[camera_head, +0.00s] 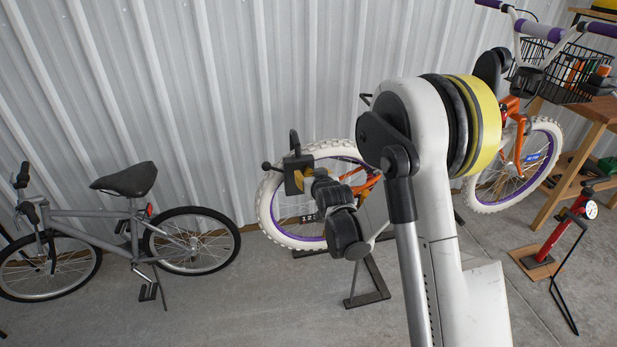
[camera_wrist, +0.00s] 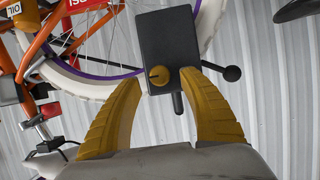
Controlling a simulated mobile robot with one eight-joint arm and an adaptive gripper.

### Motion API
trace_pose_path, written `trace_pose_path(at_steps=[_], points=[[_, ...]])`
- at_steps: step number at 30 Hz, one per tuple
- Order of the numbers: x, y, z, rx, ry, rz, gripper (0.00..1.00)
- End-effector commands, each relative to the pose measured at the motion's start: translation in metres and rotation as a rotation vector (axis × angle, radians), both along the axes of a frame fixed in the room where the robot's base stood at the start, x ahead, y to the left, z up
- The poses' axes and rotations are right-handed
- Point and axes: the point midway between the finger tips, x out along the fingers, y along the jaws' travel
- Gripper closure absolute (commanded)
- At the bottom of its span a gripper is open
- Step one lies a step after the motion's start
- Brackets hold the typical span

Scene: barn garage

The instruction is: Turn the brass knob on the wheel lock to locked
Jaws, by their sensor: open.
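The wheel lock (camera_wrist: 168,40) is a dark grey box beside the white-tyred wheel. Its round brass knob (camera_wrist: 158,75) is on the face toward the wrist camera, with a slot line across it. A black ball-ended rod sticks out to the right of the box and a dark stub below it. My gripper (camera_wrist: 163,82) is open, its two yellow fingers on either side of the knob, with gaps showing; I cannot tell its depth from the lock. In the head view the lock (camera_head: 292,179) is in front of my gripper (camera_head: 308,184), and the knob is hidden.
The orange bike's white-tyred wheel (camera_head: 268,205) is behind the lock, over a black stand (camera_head: 370,298). A grey bike (camera_head: 100,214) leans at left. A red pump (camera_head: 562,230) and wooden bench (camera_head: 590,112) are at right. Corrugated wall is behind; the front floor is mostly clear.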

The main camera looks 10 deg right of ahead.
Motion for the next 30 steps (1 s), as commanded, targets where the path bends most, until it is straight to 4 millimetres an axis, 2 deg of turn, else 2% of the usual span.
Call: trace_pose_path(at_steps=[3,6,16,17,21,22,30], points=[[0.016,0.000,-0.009,0.000,0.000,0.000,0.50],[0.024,0.000,-0.011,0.000,0.000,0.000,0.50],[0.028,0.000,-0.011,0.000,0.000,0.000,0.50],[0.028,0.000,-0.011,0.000,0.000,0.000,0.55],[0.028,0.000,-0.011,0.000,0.000,0.000,0.98],[0.028,0.000,-0.011,0.000,0.000,0.000,1.00],[0.028,0.001,-0.011,-0.014,0.000,0.000,1.00]])
